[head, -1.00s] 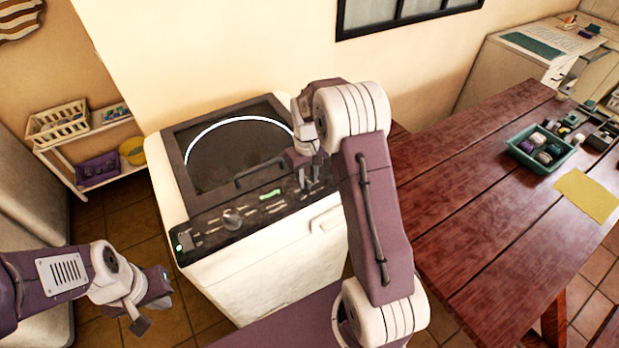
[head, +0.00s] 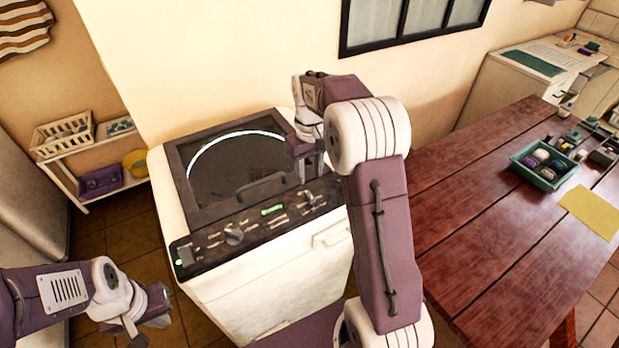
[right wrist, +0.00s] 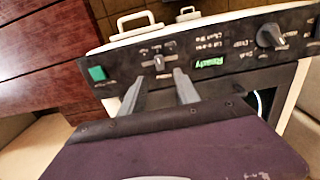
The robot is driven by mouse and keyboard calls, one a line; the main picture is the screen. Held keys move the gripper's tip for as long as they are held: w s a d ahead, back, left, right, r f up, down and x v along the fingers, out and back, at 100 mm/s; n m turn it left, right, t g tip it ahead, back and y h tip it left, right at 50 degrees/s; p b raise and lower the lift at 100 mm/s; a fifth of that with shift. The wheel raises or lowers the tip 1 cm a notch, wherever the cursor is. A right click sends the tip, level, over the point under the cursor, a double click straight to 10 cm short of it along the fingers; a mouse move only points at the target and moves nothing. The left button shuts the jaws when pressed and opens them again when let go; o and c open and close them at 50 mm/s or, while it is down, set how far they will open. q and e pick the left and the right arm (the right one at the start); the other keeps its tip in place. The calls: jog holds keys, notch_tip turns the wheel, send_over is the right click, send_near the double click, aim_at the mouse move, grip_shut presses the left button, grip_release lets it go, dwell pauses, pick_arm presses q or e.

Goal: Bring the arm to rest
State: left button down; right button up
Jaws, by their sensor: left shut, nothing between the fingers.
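My right arm stands in the middle of the head view, its elbow high in front of the washing machine (head: 240,285). My right gripper (head: 306,168) is over the right part of the machine's control panel, partly hidden by my arm. In the right wrist view its two fingers (right wrist: 158,80) are apart with nothing between them, in front of the panel with a small lever, a dial and a green "Ready" display (right wrist: 210,62). I cannot tell whether they touch the panel. My left gripper (head: 146,320) is low at the left, shut and empty, apart from the machine.
A red-brown wooden table (head: 490,230) stands close on the right, bearing a green tray (head: 522,172) and a yellow cloth (head: 592,210). A shelf with a white basket (head: 62,134) stands at the back left. Tiled floor lies between shelf and machine.

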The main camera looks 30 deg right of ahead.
dwell(0.3)
jog(key=s+a+f, duration=0.4)
jog(key=s, duration=0.5)
jog(key=s+a+f+m+t, duration=0.1)
jog(key=s+a+f, duration=0.2)
jog(key=s, duration=0.6)
jog(key=shift+a+f, duration=0.4)
jog(key=shift+a, duration=0.1)
jog(key=shift+s, duration=0.15)
